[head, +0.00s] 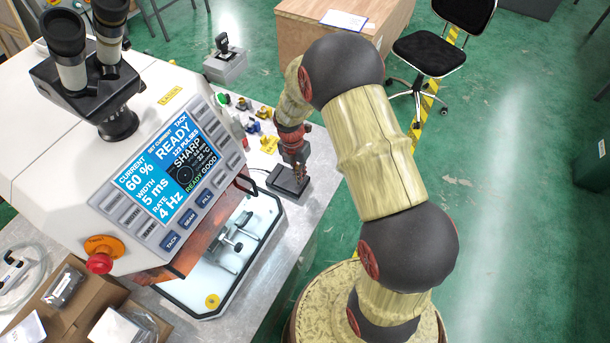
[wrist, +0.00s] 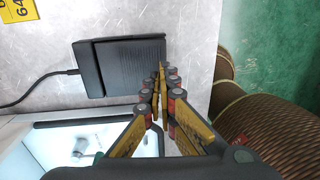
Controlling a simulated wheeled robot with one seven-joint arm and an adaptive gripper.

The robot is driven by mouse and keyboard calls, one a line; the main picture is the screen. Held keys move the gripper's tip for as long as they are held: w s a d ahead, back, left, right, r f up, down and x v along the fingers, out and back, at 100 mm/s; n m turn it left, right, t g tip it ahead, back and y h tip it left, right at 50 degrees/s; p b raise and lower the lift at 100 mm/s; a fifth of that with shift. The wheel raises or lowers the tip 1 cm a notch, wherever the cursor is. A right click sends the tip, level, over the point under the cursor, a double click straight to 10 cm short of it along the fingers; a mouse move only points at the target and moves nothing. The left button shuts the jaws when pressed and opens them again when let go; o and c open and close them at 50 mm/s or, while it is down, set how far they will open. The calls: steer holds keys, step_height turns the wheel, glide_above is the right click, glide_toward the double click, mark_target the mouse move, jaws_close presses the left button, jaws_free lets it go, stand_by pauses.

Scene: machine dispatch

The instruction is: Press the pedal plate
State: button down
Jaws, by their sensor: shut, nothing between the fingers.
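The pedal is a flat black unit on the grey bench top, with a cable on its left side. Its ribbed pedal plate (wrist: 130,66) shows in the wrist view, beside a smooth black end part (wrist: 87,70). In the head view the pedal (head: 284,184) sits near the bench's right edge, partly hidden by my gripper. My gripper (wrist: 163,72) is shut and empty. Its fingertips overlap the plate's right edge in the wrist view. In the head view my gripper (head: 301,172) points down at the pedal. I cannot tell whether the fingertips touch the plate.
A white machine with a lit screen (head: 164,182) and eyepieces stands left of the pedal. Its lit chamber (head: 235,240) opens close by. Small yellow parts (head: 268,143) lie behind the pedal. A cardboard box (head: 95,305) is at front left. Green floor lies right of the bench.

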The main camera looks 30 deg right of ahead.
step_height(320, 180, up, 10)
steer(key=shift+s+d+p, duration=0.15)
steer(key=shift+p, duration=0.15)
stand_by(0.7)
